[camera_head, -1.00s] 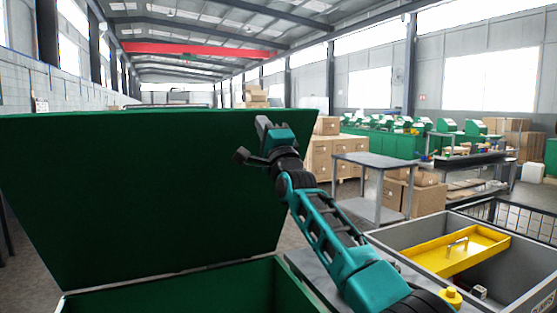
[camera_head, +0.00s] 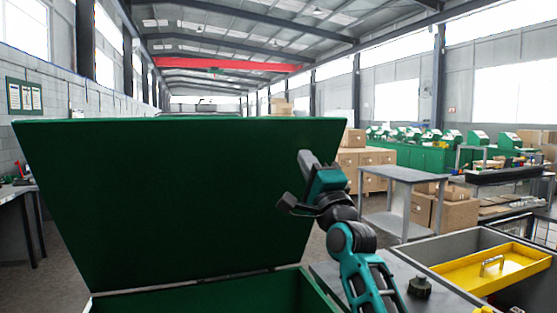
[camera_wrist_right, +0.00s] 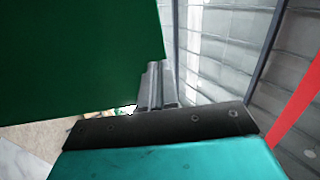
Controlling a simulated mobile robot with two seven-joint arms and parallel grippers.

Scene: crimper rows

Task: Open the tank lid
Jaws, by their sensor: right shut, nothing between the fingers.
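The green tank lid (camera_head: 170,190) stands raised and leans back from the open green tank (camera_head: 225,293), whose rim shows at the bottom of the head view. My right gripper (camera_head: 306,158) is in front of the lid's right part, below its top edge; its fingers are shut and empty. In the right wrist view the shut fingers (camera_wrist_right: 156,86) are beside the lid's edge (camera_wrist_right: 80,60); I cannot tell whether they touch it. My left gripper is not in view.
A grey bin (camera_head: 446,247) with a yellow tray (camera_head: 490,268) stands at the right. A dark knob (camera_head: 420,288) sits near it. A grey table (camera_head: 400,175) and cardboard boxes (camera_head: 452,212) are behind. A workbench (camera_head: 18,190) is at the left edge.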

